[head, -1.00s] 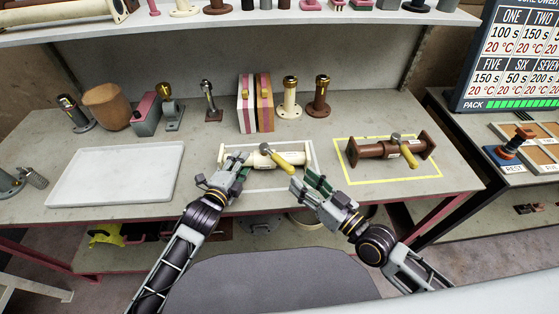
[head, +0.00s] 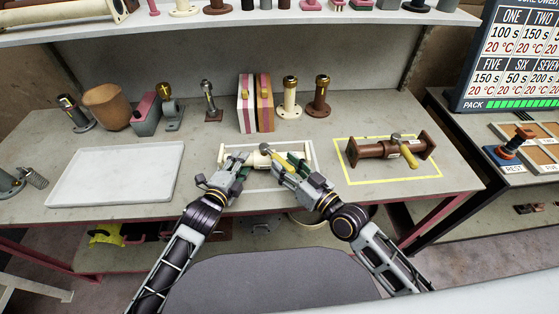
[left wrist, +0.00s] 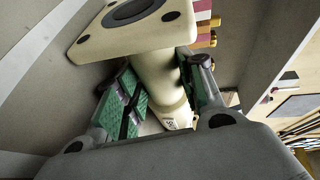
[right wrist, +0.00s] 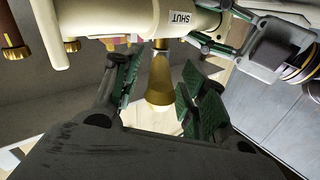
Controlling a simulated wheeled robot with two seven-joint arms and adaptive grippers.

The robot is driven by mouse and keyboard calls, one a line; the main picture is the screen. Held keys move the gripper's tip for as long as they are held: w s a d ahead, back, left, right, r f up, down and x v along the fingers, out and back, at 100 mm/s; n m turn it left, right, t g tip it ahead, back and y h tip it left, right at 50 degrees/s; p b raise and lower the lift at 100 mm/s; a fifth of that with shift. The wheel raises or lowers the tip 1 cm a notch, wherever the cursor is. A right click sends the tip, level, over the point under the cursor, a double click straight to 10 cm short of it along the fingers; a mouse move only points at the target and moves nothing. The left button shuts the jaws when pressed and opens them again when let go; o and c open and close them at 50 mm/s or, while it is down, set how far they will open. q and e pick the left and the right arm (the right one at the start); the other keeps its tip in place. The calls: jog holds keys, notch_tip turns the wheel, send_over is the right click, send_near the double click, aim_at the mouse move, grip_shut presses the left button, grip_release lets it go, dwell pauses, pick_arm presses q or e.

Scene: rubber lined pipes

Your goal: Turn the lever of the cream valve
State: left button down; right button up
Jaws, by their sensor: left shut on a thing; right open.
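The cream valve (head: 258,158) lies in a white-outlined area on the bench, its body running left to right. My left gripper (head: 232,168) is shut on the left part of its body; the left wrist view shows the cream pipe (left wrist: 160,82) between the green pads. My right gripper (head: 290,168) is open at the lever. In the right wrist view the yellow lever (right wrist: 160,82) stands between the open green pads (right wrist: 160,92), with space on both sides. A label reading SHUT (right wrist: 180,18) shows on the body. In the head view the right fingers partly hide the lever.
A brown valve (head: 375,150) with a yellow lever lies in a yellow outline to the right. An empty white tray (head: 70,190) is at the left. Upright fittings, a brown cup (head: 106,108) and striped blocks (head: 246,108) stand at the back.

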aim_at(276, 158)
jog(key=shift+x, duration=1.45)
grip_shut()
